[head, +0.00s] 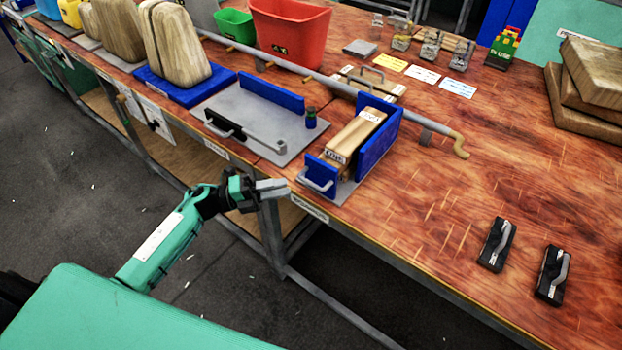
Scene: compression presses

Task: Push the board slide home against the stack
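The board slide (317,173) looks to be the low blue plate with a pale handle at the table's front edge. It stands at the near end of a stack of pale wooden boards (357,135); whether it touches them is too small to tell. A taller blue fence (379,140) stands along the stack's right side and behind it. My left gripper (287,188) is in front of the table edge, left of the slide's handle and apart from it. Its grey fingers point right, look close together and hold nothing. My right gripper is out of view.
Left of the stack is a grey plate (222,104) with a dark lever and a small green-black knob (311,118). A long grey bar (330,84) runs behind. Two black clamps (497,245) lie at right. The table between them and the stack is clear.

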